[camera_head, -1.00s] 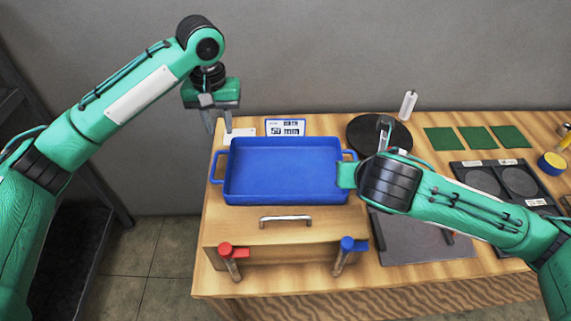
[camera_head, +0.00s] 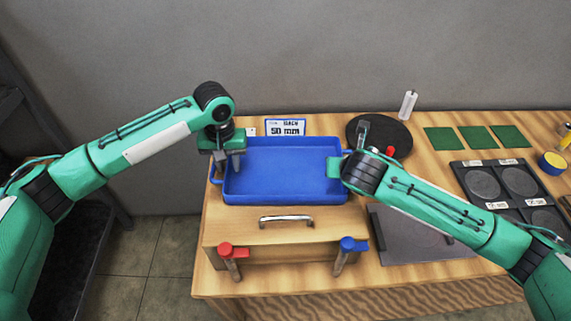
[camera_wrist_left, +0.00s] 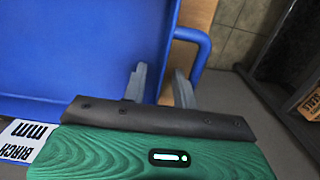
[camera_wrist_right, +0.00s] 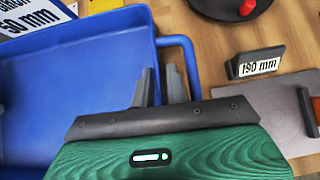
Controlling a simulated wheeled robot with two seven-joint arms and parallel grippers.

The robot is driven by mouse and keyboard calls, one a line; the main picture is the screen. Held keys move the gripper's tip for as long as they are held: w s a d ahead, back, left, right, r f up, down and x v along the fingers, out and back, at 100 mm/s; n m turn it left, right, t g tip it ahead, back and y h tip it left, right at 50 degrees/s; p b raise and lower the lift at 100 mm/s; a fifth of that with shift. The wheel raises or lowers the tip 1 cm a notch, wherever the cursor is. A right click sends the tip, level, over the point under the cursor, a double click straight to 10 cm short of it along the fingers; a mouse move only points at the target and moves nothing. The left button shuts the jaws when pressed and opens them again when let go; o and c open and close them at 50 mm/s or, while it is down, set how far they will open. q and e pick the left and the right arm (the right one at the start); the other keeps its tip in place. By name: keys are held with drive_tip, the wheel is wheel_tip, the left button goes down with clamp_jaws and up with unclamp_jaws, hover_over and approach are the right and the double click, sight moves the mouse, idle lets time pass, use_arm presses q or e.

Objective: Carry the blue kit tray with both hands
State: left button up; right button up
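The blue kit tray (camera_head: 285,198) rests level and empty on the wooden box, with a loop handle at each end. My left gripper (camera_head: 227,168) is at the tray's left end. In the left wrist view its fingers (camera_wrist_left: 160,88) are apart, near the tray's side wall and the left handle (camera_wrist_left: 204,48). My right gripper is at the right end; its fingertips are hidden in the head view. In the right wrist view its fingers (camera_wrist_right: 161,88) are apart, near the wall and the right handle (camera_wrist_right: 190,62). Contact with either handle cannot be made out.
A sign (camera_head: 285,127) stands behind the tray.

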use_arm(q)
drive_tip(key=shift+c, duration=1.3)
use_arm(e)
drive_tip(key=shift+c, duration=1.3)
use_arm(q)
clamp_jaws()
use_arm(e)
clamp_jaws()
use_arm(q)
drive_tip(key=shift+r, duration=0.1)
use_arm(e)
drive_tip(key=shift+r, duration=0.1)
